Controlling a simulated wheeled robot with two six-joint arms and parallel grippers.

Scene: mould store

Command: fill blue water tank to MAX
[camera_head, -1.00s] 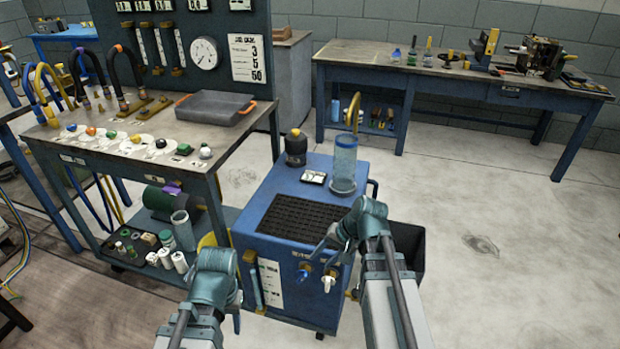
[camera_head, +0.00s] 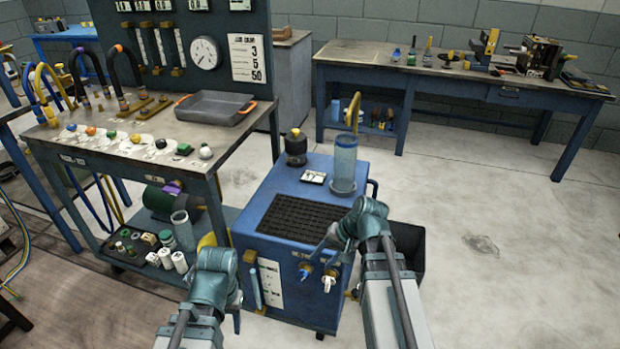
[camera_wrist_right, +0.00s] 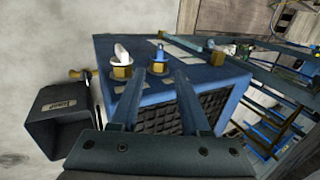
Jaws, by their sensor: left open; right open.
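The blue water tank (camera_head: 275,190) is a boxy blue cart in the middle of the head view, with a black grille (camera_head: 303,218) on top. A gauge strip (camera_head: 270,283) is on its front; its level is too small to read. A blue-handled tap (camera_head: 305,271) and a white-handled tap (camera_head: 328,283) sit on its front. My right gripper (camera_head: 327,245) is open and empty near the taps; the blue-handled tap (camera_wrist_right: 158,60) shows beyond its fingers in the wrist view. My left gripper (camera_head: 217,262) is open at the tank's front left, fingers mostly hidden.
A clear blue cylinder (camera_head: 344,165) and a dark bottle (camera_head: 296,148) stand on the tank. A black bin (camera_head: 408,245) hangs at its right. A workbench (camera_head: 150,115) with a grey tray (camera_head: 215,106) stands left. The floor on the right is clear.

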